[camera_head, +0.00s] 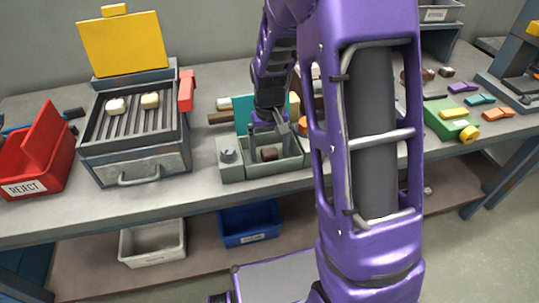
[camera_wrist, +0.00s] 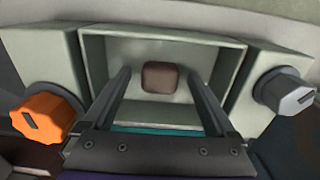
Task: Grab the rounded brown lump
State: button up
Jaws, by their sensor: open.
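The rounded brown lump (camera_wrist: 160,77) lies on the floor of a pale green open box (camera_wrist: 92,62), near the middle in the wrist view. It also shows as a small dark brown piece in the head view (camera_head: 269,153). My gripper (camera_wrist: 160,72) is open, with one finger on each side of the lump in the wrist view and apart from it. In the head view my gripper (camera_head: 270,122) comes down over the box. Whether the fingertips are level with the lump is hard to tell.
An orange knob (camera_wrist: 46,117) and a grey knob (camera_wrist: 285,92) flank the box. A grill with a raised yellow lid (camera_head: 124,44) and a red REJECT bin (camera_head: 35,160) stand to the left. A green block and coloured pieces (camera_head: 452,122) lie to the right.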

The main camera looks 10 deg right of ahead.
jog(key=shift+r, duration=0.1)
grip_shut()
dwell(0.3)
